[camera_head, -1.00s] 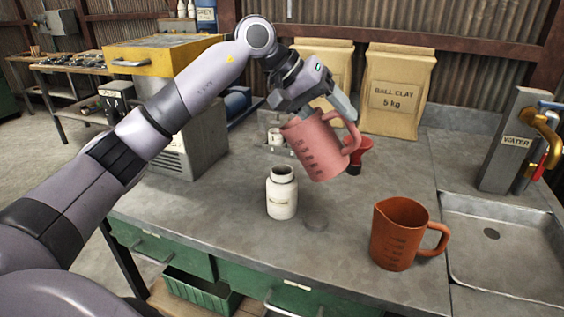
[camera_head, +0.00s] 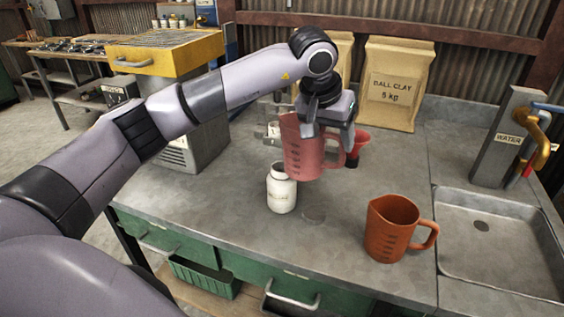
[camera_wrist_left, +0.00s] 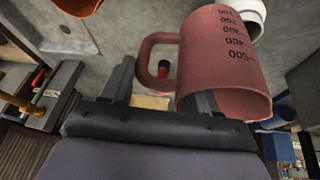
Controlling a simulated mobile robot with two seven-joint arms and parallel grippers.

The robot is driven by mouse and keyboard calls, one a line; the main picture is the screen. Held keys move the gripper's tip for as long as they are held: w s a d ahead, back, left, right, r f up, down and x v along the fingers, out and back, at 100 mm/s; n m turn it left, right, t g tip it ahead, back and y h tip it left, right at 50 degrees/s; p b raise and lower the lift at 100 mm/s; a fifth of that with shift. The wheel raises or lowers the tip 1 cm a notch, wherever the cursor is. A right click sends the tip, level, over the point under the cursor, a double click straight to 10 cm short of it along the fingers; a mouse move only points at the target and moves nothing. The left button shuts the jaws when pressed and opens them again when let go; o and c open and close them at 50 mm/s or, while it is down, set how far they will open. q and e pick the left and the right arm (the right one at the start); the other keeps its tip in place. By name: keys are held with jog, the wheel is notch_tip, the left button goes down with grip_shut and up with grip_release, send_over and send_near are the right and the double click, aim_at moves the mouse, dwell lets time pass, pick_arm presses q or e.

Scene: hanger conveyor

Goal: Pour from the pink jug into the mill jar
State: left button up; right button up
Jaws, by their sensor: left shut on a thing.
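The pink jug (camera_head: 306,150) is upright in the head view, held above the bench by my left gripper (camera_head: 326,124), which is shut on it near the rim and handle side. In the left wrist view the pink jug (camera_wrist_left: 222,62) shows its dark scale marks, with the gripper's fingers (camera_wrist_left: 160,92) at its rim. The white mill jar (camera_head: 282,190) stands on the bench just below and left of the jug, its mouth partly close behind the jug's lower edge. The jar (camera_wrist_left: 254,14) is partly hidden behind the jug in the wrist view. My right gripper is not seen.
An orange jug (camera_head: 393,228) stands on the bench at the right, beside the sink (camera_head: 490,235) and tap (camera_head: 535,150). Clay bags (camera_head: 396,85) stand at the back. A yellow-topped machine (camera_head: 165,55) is at left.

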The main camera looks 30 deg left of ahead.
pick_arm(q)
jog(key=shift+f, duration=0.15)
jog(key=shift+r, duration=1.55)
jog(key=shift+s+f, duration=0.1)
